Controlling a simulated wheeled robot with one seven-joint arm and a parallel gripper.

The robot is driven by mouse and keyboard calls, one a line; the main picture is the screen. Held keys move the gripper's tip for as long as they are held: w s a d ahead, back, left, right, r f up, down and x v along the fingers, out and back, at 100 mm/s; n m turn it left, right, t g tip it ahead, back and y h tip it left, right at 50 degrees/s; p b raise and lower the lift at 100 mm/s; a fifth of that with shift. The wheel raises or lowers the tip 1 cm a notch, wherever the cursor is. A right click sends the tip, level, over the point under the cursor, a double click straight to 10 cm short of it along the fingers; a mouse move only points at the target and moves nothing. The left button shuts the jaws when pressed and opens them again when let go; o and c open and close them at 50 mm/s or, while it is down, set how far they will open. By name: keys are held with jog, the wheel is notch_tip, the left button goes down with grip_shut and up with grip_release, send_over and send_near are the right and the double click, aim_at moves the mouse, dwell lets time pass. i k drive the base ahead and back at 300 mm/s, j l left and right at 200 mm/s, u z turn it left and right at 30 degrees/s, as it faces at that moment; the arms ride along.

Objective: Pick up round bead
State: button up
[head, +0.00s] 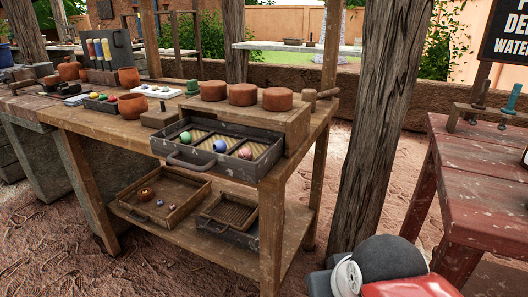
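Several round beads are in view, and I cannot tell which one the task means. A dark metal tray (215,168) with ribbed compartments sits at the near edge of the wooden workbench. In it lie a green bead (186,137) at the left, a blue bead (219,146) in the middle and a pink bead (245,153) at the right, apart from each other. On the lower shelf, a wooden tray (183,208) holds an orange-brown round piece (146,194) and small bluish beads (159,203). My gripper is not visible; a red and grey part of my own body shows at bottom right.
Clay discs (243,95) stand on a wooden block behind the metal tray. A smaller tray (228,218) sits on the lower shelf. A thick wooden post (366,120) and a red table (470,165) stand at right. Sandy ground lies clear in front.

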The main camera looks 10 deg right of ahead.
aim_at(244, 153)
jog(key=j+z, duration=0.15)
jog(key=z, duration=0.25)
jog(key=i+j+z, duration=0.1)
jog(key=z, duration=0.3)
jog(key=j+z, duration=0.3)
jog(key=z, duration=0.15)
jog(key=j+z, duration=0.15)
jog(key=z, duration=0.25)
jog(key=k+j+z, duration=0.1)
jog(key=z, duration=0.3)
